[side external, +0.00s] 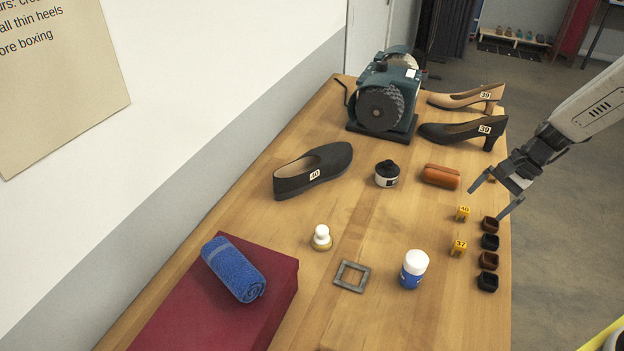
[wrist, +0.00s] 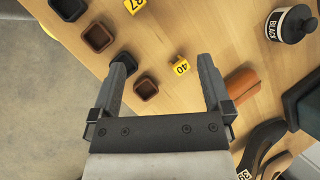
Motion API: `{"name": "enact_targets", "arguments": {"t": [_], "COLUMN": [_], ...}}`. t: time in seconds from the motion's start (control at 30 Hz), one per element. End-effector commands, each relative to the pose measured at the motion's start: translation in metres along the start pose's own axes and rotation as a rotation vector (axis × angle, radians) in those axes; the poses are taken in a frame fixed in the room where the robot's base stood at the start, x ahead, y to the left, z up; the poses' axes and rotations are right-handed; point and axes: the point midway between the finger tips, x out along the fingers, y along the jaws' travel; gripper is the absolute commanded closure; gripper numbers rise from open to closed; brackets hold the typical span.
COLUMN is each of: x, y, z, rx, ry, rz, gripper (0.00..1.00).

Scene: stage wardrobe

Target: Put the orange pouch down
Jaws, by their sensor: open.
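The orange pouch (side external: 440,176) lies on the wooden table, right of the black-lidded jar and in front of the black heeled shoe. In the wrist view the pouch (wrist: 241,84) shows just right of the right finger, partly hidden by it. My gripper (side external: 490,196) is open and empty, above the table's right edge, to the right of the pouch and apart from it. In the wrist view my gripper's fingers (wrist: 163,62) are spread, with a yellow 40 tag (wrist: 180,67) and a brown heel cap (wrist: 146,88) seen below between them.
Several small dark caps (side external: 489,261) line the right edge near yellow tags (side external: 458,248). A grinding machine (side external: 382,100), heeled shoes (side external: 465,130), a flat shoe (side external: 313,170), a jar (side external: 387,174) and a white-capped bottle (side external: 413,269) stand around. Bare table (side external: 385,225) lies mid-table.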

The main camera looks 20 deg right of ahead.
Motion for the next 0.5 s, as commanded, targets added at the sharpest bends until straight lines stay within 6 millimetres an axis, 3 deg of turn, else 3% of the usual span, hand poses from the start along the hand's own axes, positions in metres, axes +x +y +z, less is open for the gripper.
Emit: {"name": "enact_targets", "arguments": {"t": [0.03, 0.2, 0.5], "x": [-0.002, -0.006, -0.016], "y": [0.004, 0.024, 0.050], "z": [0.014, 0.046, 0.091], "rx": [-0.097, -0.421, -1.003], "ry": [0.040, 0.166, 0.351], "rz": [0.038, 0.156, 0.299], "gripper": [0.00, 0.00, 0.00]}}
